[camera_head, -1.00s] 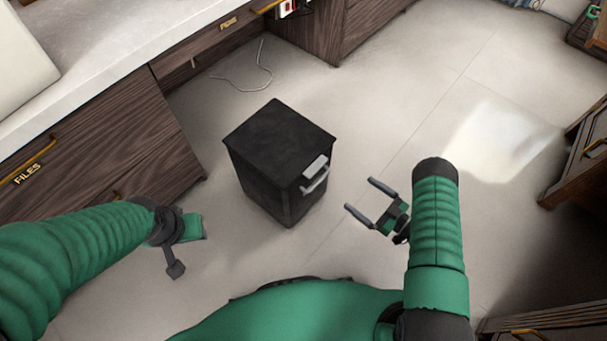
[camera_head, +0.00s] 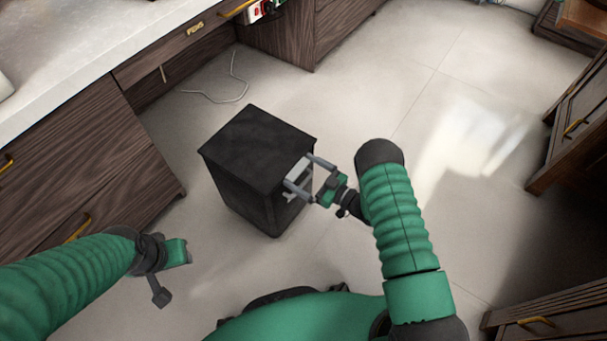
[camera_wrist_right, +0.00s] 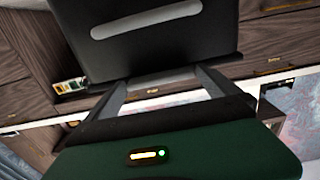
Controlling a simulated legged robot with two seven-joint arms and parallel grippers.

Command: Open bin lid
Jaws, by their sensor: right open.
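The black bin (camera_head: 243,178) stands on the floor, its flat lid (camera_head: 258,146) closed. A grey handle (camera_head: 298,172) sits at the lid's right front edge. My right gripper (camera_head: 298,170) is open, with its two fingers at the handle in the head view; contact cannot be told. In the right wrist view the bin (camera_wrist_right: 150,55) fills the upper middle with a pale bar, likely the handle (camera_wrist_right: 146,22), beyond the open fingers (camera_wrist_right: 160,88). My left gripper (camera_head: 165,270) is low at the left, away from the bin; its jaw state is unclear.
A wooden desk with drawers (camera_head: 75,160) stands left of the bin, and a white cable (camera_head: 225,92) lies on the floor behind it. Wooden cabinets (camera_head: 570,140) are at the far right. The floor (camera_head: 440,130) right of the bin is open.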

